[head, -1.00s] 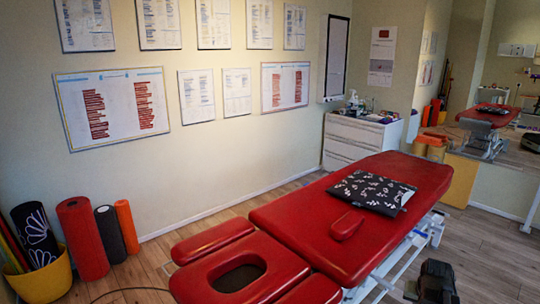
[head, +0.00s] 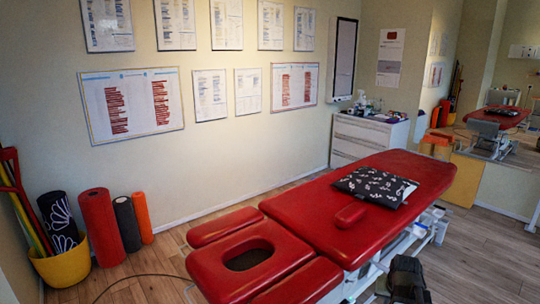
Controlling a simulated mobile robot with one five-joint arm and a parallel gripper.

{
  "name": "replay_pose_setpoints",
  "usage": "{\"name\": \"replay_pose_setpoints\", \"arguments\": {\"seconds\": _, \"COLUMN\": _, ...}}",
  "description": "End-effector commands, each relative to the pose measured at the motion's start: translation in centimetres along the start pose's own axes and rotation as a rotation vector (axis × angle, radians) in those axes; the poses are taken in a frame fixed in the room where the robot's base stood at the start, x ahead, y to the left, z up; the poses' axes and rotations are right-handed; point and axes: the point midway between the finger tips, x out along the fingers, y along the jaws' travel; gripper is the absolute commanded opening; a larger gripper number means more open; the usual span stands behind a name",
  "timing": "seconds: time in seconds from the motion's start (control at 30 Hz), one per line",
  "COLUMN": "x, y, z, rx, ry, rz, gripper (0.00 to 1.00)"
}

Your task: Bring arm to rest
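A black, blocky part of my arm (head: 408,282) shows at the bottom edge of the head view, right of centre. It is in front of the near right side of the red treatment table (head: 400,170). My gripper's fingers cannot be made out, so I cannot tell whether it is open or shut. Nothing held can be seen.
A black and white patterned cushion (head: 375,186) and a small red pad (head: 350,215) lie on the table. A white drawer cabinet (head: 362,140) stands behind. A yellow bucket (head: 62,268) and several rollers stand at left. Wooden floor (head: 485,255) is clear at right.

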Motion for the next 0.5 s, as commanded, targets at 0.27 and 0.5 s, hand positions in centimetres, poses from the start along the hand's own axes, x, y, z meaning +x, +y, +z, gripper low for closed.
{"name": "replay_pose_setpoints", "arguments": {"seconds": 0.27, "x": -0.6, "y": -11.3, "z": 3.1, "rx": -0.175, "ry": -0.066, "rz": -0.059, "gripper": 0.0}}
{"name": "replay_pose_setpoints", "arguments": {"seconds": 0.5, "x": -2.4, "y": -19.8, "z": 10.0, "rx": -0.34, "ry": -0.219, "rz": -0.086, "gripper": 0.0}}
